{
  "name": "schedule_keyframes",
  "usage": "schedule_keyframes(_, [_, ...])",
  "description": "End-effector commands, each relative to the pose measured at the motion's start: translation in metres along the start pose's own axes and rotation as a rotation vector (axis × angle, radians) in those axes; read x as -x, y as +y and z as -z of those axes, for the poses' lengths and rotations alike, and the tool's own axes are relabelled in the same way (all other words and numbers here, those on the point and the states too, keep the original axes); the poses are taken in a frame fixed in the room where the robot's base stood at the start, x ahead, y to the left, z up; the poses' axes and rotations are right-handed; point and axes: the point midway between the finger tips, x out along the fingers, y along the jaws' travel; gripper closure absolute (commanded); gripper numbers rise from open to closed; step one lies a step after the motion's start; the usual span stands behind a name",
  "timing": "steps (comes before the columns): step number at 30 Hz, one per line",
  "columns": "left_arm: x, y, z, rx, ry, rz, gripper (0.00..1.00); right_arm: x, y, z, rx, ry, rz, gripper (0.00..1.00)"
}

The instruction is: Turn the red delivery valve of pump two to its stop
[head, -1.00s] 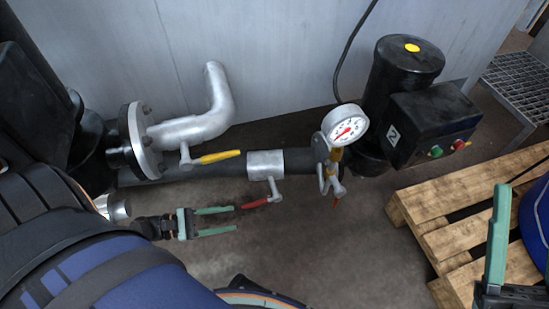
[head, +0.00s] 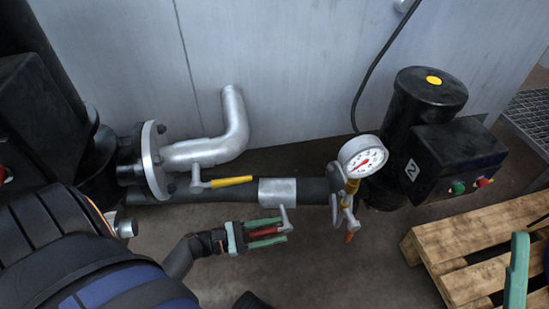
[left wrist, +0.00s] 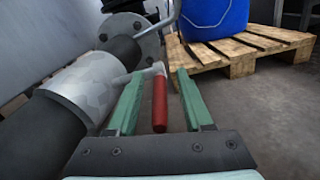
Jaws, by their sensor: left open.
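The red valve lever (head: 262,232) sticks out toward the left from its metal stem, in front of the silver valve body (head: 277,191) on the dark pipe. My left gripper (head: 284,231) is open with its green fingers on either side of the red lever. The left wrist view also shows the red lever (left wrist: 160,103) between the two fingers (left wrist: 160,100), with gaps beside it. Pump two (head: 425,110) is black, with a "2" label, at the right. My right gripper (head: 517,270) shows only as a green finger at the right edge; its opening cannot be seen.
A yellow lever (head: 231,181) sits on the pipe to the left. A pressure gauge (head: 363,157) and small orange-tipped tap (head: 349,237) stand to the right. A wooden pallet (head: 475,250) lies at the right, with a blue drum (left wrist: 215,15) on it. The floor below the pipe is clear.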

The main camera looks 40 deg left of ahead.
Motion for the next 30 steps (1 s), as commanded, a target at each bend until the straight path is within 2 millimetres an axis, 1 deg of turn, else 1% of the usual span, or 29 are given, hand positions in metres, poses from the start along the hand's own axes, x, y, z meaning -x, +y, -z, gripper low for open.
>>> schedule_keyframes(3, [-0.0036, 0.0002, 0.0001, 0.0, 0.001, -0.001, 0.49, 0.0004, -0.0002, -0.0005, -0.001, -0.001, -0.002, 0.49])
schedule_keyframes(10, [-0.0037, 0.0001, 0.0, 0.0, 0.001, 0.0, 0.5, 0.0003, -0.0003, -0.0005, -0.002, -0.001, -0.001, 0.49])
schedule_keyframes(23, [-0.0032, -0.0001, 0.0001, 0.0, 0.001, 0.0, 0.99, 0.0009, -0.0013, -0.0007, 0.0, -0.002, 0.006, 0.49])
schedule_keyframes(24, [-0.0032, -0.0001, 0.0002, 0.0, 0.001, 0.0, 1.0, 0.0009, -0.0013, -0.0008, 0.0, -0.003, 0.007, 0.49])
schedule_keyframes(30, [-0.003, -0.0002, 0.0002, 0.0, 0.002, 0.0, 1.0, 0.0011, -0.0016, -0.0009, 0.001, -0.003, 0.009, 0.49])
